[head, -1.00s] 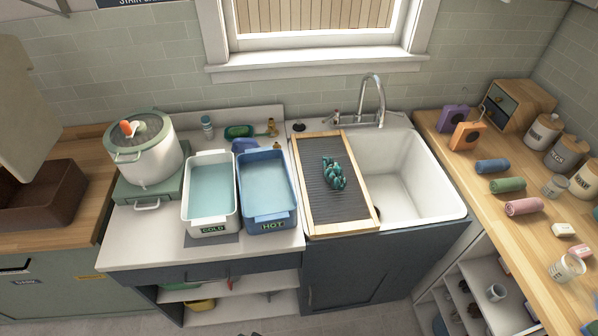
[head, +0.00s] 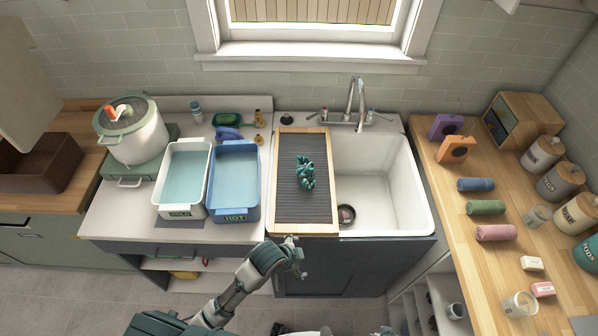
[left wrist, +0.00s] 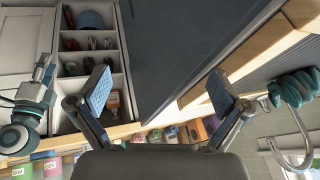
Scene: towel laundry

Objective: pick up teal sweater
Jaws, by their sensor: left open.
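The teal sweater (head: 305,172) lies crumpled on the dark ribbed washboard (head: 290,206), which spans the left part of the sink. My left gripper (head: 296,258) is just in front of the washboard's near edge, apart from the sweater and empty. In the left wrist view its two blue-padded fingers (left wrist: 160,92) are spread wide, with the sweater (left wrist: 293,88) at the right edge, beyond the right finger. My other arm shows at the left of that view (left wrist: 28,108); whether its gripper is open or shut is unclear.
A white tub (head: 163,193) and a blue tub (head: 253,188) hold water left of the washboard. The white sink basin (head: 385,185) and faucet (head: 358,103) are to its right and behind. Rolled towels (head: 486,207) and jars line the right wooden counter.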

